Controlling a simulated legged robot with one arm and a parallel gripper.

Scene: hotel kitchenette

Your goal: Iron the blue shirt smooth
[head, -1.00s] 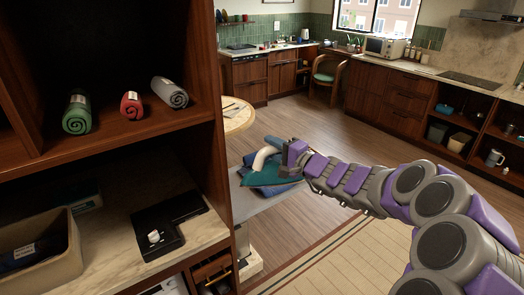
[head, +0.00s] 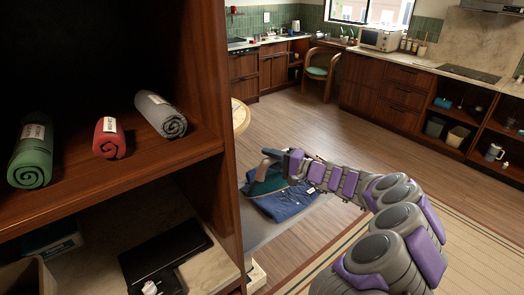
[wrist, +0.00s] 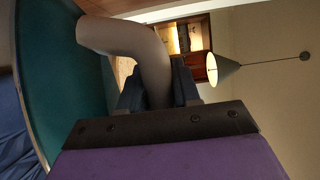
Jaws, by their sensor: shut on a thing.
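The blue shirt (head: 285,203) lies folded or bunched on a grey ironing board (head: 262,230) beyond the shelf unit in the head view. A patch of blue cloth, likely the shirt, shows at the left of the wrist view (wrist: 14,135). My gripper (head: 284,160) is shut on the pale handle (wrist: 150,60) of a teal iron (head: 264,183). The iron is at the shirt's left end; I cannot tell whether its sole touches the cloth. The iron's teal body fills the left of the wrist view (wrist: 55,70).
A wooden shelf (head: 165,158) with green, red and grey rolled towels stands close on the left. A round table edge (head: 240,115) shows behind it. Cabinets and a chair (head: 320,72) line the back. Wooden floor is clear beyond the board.

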